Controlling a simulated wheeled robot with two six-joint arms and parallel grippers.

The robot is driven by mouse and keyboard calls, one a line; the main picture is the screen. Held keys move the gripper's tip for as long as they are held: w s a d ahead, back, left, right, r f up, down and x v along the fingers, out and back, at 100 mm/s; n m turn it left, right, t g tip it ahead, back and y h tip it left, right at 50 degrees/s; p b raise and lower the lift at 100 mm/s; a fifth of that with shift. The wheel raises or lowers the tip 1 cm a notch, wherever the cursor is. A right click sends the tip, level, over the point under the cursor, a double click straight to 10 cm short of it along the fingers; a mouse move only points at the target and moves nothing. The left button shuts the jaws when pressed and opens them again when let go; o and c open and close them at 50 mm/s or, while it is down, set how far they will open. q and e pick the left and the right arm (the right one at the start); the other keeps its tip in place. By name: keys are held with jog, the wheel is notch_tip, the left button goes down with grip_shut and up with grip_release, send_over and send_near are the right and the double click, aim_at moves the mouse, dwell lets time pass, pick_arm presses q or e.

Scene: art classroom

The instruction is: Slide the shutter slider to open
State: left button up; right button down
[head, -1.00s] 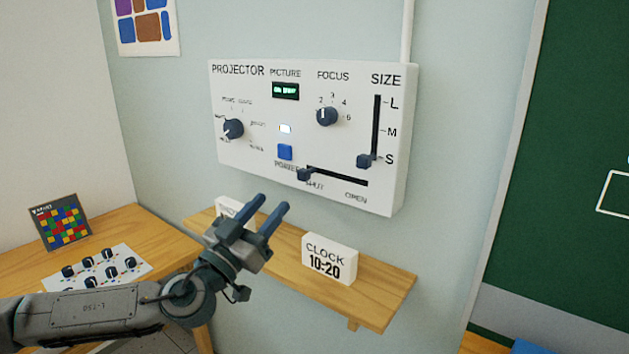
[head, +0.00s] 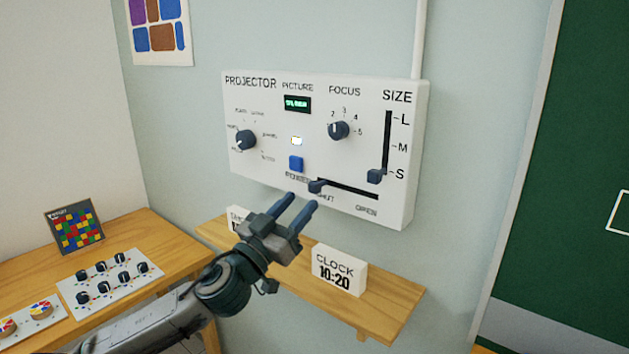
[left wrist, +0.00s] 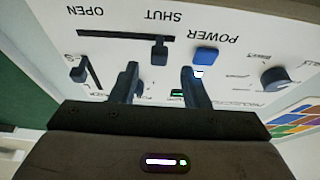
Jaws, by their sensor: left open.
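The shutter slider (head: 317,186) is a dark knob at the left, SHUT end of a horizontal slot (head: 350,190) low on the white projector panel (head: 406,190). OPEN is printed at the slot's right end. My left gripper (head: 299,204) is open and empty, just below and left of the knob in the head view. In the left wrist view, which is upside down, the slider knob (left wrist: 159,53) shows between and beyond the two fingertips (left wrist: 160,70). The fingers appear apart from it. My right gripper is not in view.
The blue power button (head: 296,163) is close to the slider. The size slider (head: 375,176) is to the right. A wooden shelf (head: 390,308) below holds a clock sign (head: 340,270). A desk (head: 150,230) with a knob board (head: 112,275) stands at left.

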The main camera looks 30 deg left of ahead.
aim_at(312, 190)
pick_arm(q)
jog(key=shift+w+r, duration=0.35)
jog(key=p+x, duration=0.4)
jog(key=shift+w, duration=0.15)
jog(key=shift+w+d+r+p, duration=0.15)
jog(key=shift+w+p, duration=0.3)
jog(key=shift+w, duration=0.05)
grip_shut()
